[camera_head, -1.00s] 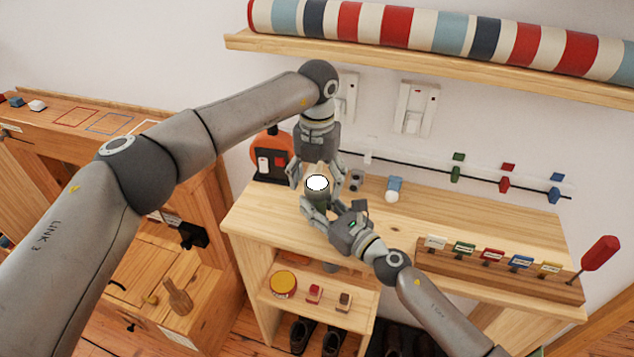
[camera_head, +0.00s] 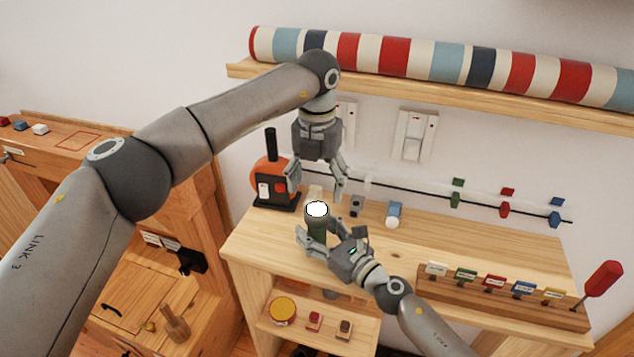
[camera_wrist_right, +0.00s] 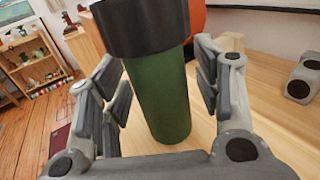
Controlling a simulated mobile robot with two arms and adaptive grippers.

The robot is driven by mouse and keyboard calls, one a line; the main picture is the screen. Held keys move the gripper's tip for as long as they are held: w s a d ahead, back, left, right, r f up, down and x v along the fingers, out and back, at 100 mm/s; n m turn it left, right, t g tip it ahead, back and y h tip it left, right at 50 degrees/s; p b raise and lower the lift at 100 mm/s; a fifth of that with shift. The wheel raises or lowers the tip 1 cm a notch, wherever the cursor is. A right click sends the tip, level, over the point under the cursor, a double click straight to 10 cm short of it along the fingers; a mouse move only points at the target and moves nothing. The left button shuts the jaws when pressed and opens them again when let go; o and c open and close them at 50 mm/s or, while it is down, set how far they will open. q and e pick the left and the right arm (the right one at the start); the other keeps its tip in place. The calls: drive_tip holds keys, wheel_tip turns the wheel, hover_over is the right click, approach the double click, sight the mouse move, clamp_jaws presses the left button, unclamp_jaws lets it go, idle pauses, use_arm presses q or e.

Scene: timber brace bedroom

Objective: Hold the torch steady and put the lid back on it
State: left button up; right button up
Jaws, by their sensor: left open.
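The torch (camera_head: 317,231) stands upright on the wooden desk, with a green body. A wider dark head with a bright white top face (camera_head: 316,209) sits on it; I take this as the lid, but cannot tell whether it is fully seated. In the right wrist view the green body (camera_wrist_right: 160,95) stands between my right gripper's fingers (camera_wrist_right: 163,85), with gaps visible on both sides. My right gripper (camera_head: 318,238) is open around the torch, from the front right. My left gripper (camera_head: 317,185) is open and empty, pointing down above and behind the torch.
An orange and black device (camera_head: 275,180) stands left of the torch. A small grey block (camera_head: 356,206) and a blue cylinder with a white end (camera_head: 394,213) lie to the right. A labelled peg rack (camera_head: 495,295) lines the front right. The desk's middle right is clear.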

drive_tip(key=v, duration=1.2)
use_arm(q)
drive_tip(key=shift+s+d+f, duration=0.1)
use_arm(e)
drive_tip(key=shift+d, duration=0.1)
idle(0.3)
